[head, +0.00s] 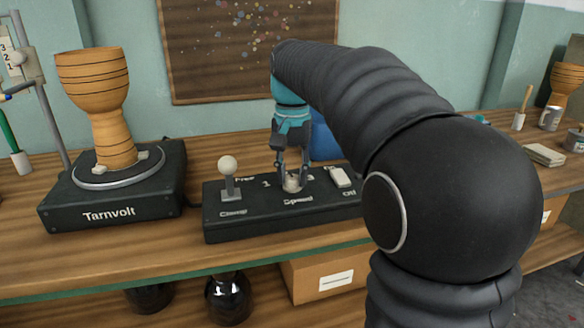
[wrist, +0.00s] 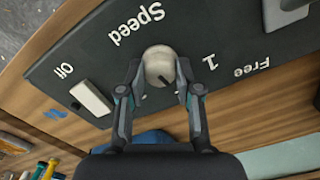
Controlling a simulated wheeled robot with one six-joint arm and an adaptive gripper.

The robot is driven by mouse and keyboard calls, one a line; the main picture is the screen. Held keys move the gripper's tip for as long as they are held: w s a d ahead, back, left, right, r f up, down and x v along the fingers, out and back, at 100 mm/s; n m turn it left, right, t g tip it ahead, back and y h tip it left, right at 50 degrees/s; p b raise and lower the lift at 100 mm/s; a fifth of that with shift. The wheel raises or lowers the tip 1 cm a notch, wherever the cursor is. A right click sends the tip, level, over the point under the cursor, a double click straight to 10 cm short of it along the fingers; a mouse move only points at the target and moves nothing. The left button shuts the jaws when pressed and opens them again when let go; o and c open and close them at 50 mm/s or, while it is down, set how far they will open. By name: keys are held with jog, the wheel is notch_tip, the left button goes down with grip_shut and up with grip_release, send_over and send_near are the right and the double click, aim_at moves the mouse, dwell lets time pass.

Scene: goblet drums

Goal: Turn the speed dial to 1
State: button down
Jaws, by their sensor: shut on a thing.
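The speed dial is a pale round knob (head: 292,185) on the black control box (head: 225,231), above the word "Speed". In the wrist view the dial (wrist: 158,62) has a short dark line near its edge, pointing down the picture toward my gripper's palm and slightly right. The printed "1" (wrist: 210,62) is to the right of the dial there, and the line does not point straight at it. My gripper (head: 292,178) reaches down from above and is shut on the dial, one finger on each side. The fingers hide part of the dial's surroundings.
The clamp lever (head: 228,175) with a white ball stands left of the dial. A white On/Off rocker switch (head: 340,177) is close on its right. A goblet drum (head: 107,120) stands on the Tarnvolt turntable unit (head: 66,205) at left. A blue object (head: 322,142) is behind the box.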

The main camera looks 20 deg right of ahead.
aim_at(292, 177)
jog(key=n+p, duration=0.3)
jog(key=n, duration=0.2)
jog(key=shift+r+n+p, duration=0.1)
jog(key=shift+n+p, duration=0.2)
jog(key=shift+p, duration=0.1)
jog(key=shift+n+p, duration=1.1)
jog(key=shift+n, duration=1.1)
jog(key=c, duration=0.8)
grip_release()
jog(key=shift+f, duration=0.2)
jog(key=shift+r, duration=0.15)
notch_tip(292, 177, up, 12)
jog(key=shift+f, duration=0.1)
